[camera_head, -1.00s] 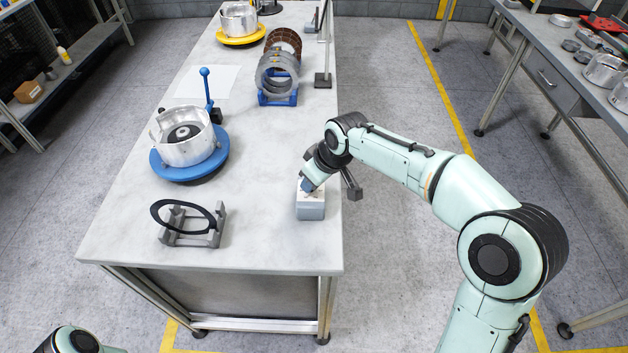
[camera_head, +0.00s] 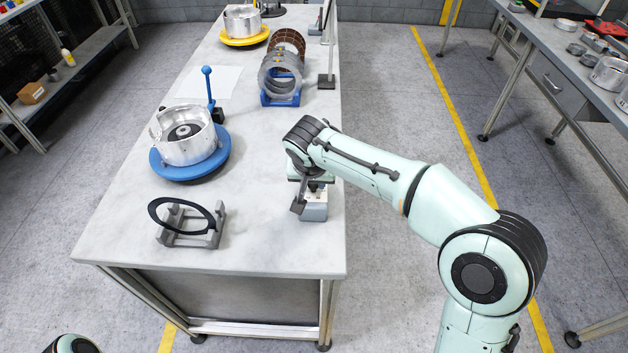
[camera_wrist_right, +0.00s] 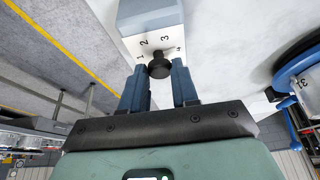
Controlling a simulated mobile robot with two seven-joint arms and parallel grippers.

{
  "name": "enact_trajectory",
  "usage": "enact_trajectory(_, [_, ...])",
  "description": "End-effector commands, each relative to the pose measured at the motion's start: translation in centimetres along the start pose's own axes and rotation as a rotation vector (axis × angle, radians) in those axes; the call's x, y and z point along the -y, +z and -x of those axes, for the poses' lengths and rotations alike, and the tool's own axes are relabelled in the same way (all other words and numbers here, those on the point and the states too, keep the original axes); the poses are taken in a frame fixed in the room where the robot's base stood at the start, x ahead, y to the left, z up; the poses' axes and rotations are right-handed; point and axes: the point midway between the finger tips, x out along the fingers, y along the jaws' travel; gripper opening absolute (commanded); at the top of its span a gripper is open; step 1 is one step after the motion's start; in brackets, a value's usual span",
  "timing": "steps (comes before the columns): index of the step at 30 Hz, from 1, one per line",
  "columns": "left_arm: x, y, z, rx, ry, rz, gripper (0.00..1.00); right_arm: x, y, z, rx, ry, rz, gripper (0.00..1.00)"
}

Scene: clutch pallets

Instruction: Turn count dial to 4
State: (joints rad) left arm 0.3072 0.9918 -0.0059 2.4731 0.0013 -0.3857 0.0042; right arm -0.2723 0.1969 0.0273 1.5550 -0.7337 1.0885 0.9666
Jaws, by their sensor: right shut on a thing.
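The count dial (camera_wrist_right: 158,67) is a small black knob on a white face of a grey-blue box (camera_wrist_right: 150,18). The numbers 1, 2, 3 and another small mark ring it. Which number it points at I cannot tell. My right gripper (camera_wrist_right: 160,74) is shut on the dial, with a blue-grey finger on each side of it. In the head view the box (camera_head: 314,210) stands near the table's right edge, and my right wrist covers its top and the dial. My left gripper is out of view.
On the table (camera_head: 255,240) a black ring leans on a grey stand (camera_head: 190,237). A silver housing (camera_head: 185,140) sits on a blue round base (camera_head: 190,168). A blue rack (camera_head: 280,98) holds several discs. The tabletop between the stand and the box is clear.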

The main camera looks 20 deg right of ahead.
Motion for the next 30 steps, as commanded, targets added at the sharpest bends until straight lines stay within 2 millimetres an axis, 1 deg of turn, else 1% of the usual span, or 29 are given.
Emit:
enact_trajectory(6, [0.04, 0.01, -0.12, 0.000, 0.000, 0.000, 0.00, 0.14, 0.05, -0.05, 0.002, 0.049, -0.115, 0.00])
enact_trajectory(12, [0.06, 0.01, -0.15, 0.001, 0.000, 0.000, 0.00, 0.20, 0.05, -0.01, 0.003, 0.073, -0.176, 0.00])
enact_trajectory(29, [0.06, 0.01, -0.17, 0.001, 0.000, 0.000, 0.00, 0.23, 0.10, -0.06, 0.005, 0.082, -0.200, 0.00])
enact_trajectory(30, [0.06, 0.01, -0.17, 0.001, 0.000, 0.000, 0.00, 0.23, 0.10, -0.06, 0.005, 0.082, -0.200, 0.42])
